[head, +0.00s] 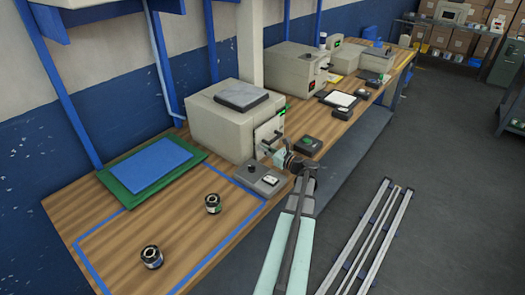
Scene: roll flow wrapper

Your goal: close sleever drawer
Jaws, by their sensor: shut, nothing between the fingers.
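A beige box-shaped machine (222,130), which looks like the sleever, stands on the wooden bench with a dark grey pad (241,95) on top. A light plate (268,130) shows on its front, beside a small green display (282,112). I cannot tell whether this plate is the drawer front or how far the drawer stands out. My gripper (267,150) is shut and empty, close in front of the lower part of that front. The view is too small to tell whether it touches. My wrist hides part of the area to the right.
A grey control box (262,180) sits below my gripper. Two small rolls (212,204) (151,257) stand inside a blue taped outline. A blue sheet on a green mat (112,186) lies left. Another beige machine (295,68) stands farther back. Floor rails (365,240) run right.

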